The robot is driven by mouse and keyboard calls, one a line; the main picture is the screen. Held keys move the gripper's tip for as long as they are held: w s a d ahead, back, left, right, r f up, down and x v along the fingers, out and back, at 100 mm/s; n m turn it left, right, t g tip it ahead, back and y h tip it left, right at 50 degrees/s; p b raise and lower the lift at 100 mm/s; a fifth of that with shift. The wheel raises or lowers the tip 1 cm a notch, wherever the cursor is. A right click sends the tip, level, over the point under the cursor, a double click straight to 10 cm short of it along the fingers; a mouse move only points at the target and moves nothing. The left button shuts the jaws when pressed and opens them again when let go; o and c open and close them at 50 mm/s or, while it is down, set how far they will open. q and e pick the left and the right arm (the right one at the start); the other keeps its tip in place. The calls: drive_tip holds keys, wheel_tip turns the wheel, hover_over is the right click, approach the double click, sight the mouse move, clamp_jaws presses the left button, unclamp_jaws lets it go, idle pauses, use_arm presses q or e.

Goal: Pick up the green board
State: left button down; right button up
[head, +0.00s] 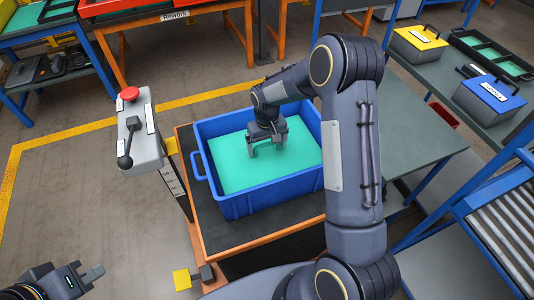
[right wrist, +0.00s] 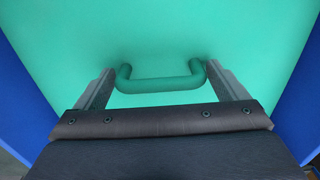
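The green board (head: 235,168) lies flat inside a blue crate (head: 272,199) and fills most of its floor. My right gripper (head: 267,151) is inside the crate, low over the board, with its fingers wide apart. In the right wrist view the board (right wrist: 200,30) fills the background, and its green U-shaped handle (right wrist: 162,84) lies between the two fingers. The handle's ends are close to the fingertips; I cannot tell whether they touch. My left gripper (head: 92,275) is at the lower left, away from the crate, and its finger gap is not clear.
The crate stands on a dark-topped orange bench (head: 215,232). A grey control box (head: 140,135) with a red button stands left of it. A grey table (head: 415,130) is on the right, near yellow (head: 418,45) and blue (head: 488,97) boxes. The floor at left is clear.

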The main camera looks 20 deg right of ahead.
drive_tip(key=c, duration=0.9)
